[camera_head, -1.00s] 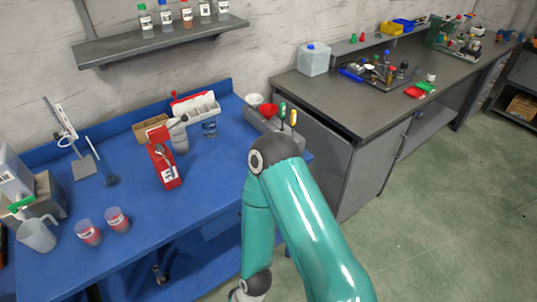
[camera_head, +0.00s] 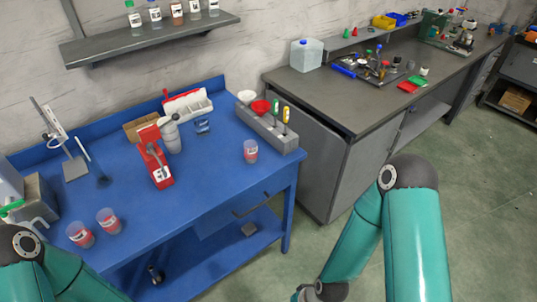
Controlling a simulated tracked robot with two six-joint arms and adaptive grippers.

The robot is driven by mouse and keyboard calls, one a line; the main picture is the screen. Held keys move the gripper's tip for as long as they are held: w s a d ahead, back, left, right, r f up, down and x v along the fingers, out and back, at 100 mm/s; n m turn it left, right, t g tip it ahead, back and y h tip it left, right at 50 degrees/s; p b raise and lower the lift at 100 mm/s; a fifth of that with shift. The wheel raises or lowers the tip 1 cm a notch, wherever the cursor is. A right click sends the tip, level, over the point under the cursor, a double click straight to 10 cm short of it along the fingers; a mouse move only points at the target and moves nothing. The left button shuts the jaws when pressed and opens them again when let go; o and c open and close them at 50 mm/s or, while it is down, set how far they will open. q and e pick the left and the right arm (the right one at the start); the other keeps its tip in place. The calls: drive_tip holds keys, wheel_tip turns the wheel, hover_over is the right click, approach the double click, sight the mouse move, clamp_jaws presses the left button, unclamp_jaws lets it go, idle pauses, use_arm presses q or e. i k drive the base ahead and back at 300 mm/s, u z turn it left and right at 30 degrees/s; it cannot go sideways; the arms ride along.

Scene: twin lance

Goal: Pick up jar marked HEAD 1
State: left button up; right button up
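Clear jars with red and white labels stand on the blue table (camera_head: 215,185). Two jars, the left one (camera_head: 80,235) and its neighbour (camera_head: 109,221), stand close together at the table's front left. A third jar (camera_head: 250,151) stands alone near the right end. The lettering is too small to read, so I cannot tell which is HEAD 1. My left arm shows only at the bottom left corner and my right arm at the bottom right. Both grippers are outside the picture.
A red stand (camera_head: 155,157) and a grey bottle (camera_head: 172,137) stand mid-table. A grey tool holder (camera_head: 270,128) lines the right end. A shelf (camera_head: 150,40) with several bottles hangs above. The table's front middle is clear.

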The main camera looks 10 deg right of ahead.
sight(250, 146)
drive_tip(key=u, duration=0.1)
drive_tip(key=k, duration=0.3)
drive_tip(key=z, duration=0.65)
drive_tip(key=i, duration=0.45)
drive_tip(key=u, duration=1.15)
drive_tip(key=i, duration=0.2)
drive_tip(key=u, duration=2.55)
